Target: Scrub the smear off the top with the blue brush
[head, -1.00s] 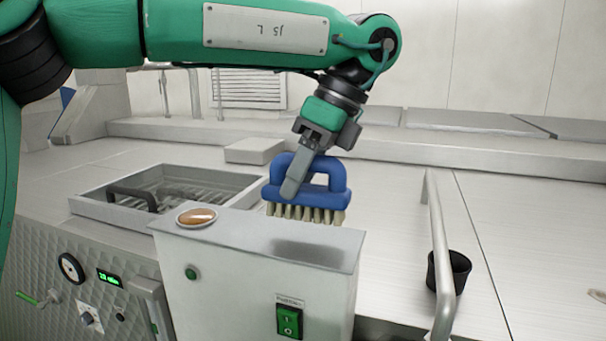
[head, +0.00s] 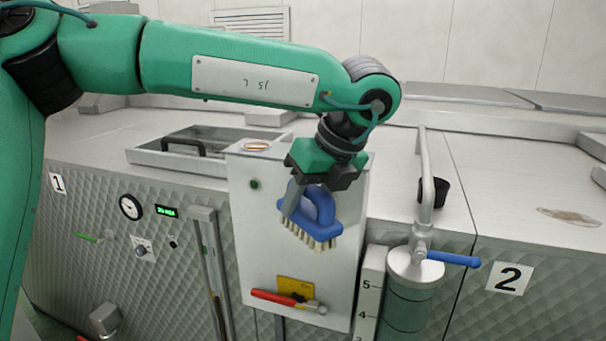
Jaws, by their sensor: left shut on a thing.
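My left gripper (head: 300,192) is shut on the handle of the blue brush (head: 321,205). The brush is tilted, with its pale bristles pointing down, and shows against the front of the white box. The smear (head: 568,216) is a thin tan-brown patch on the metal top (head: 510,195) of the unit marked 2, at the far right. The brush is well to the left of it and touches nothing that I can see. The gripper's far finger is hidden. My right gripper is not in view.
An open tray (head: 150,157) lies left.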

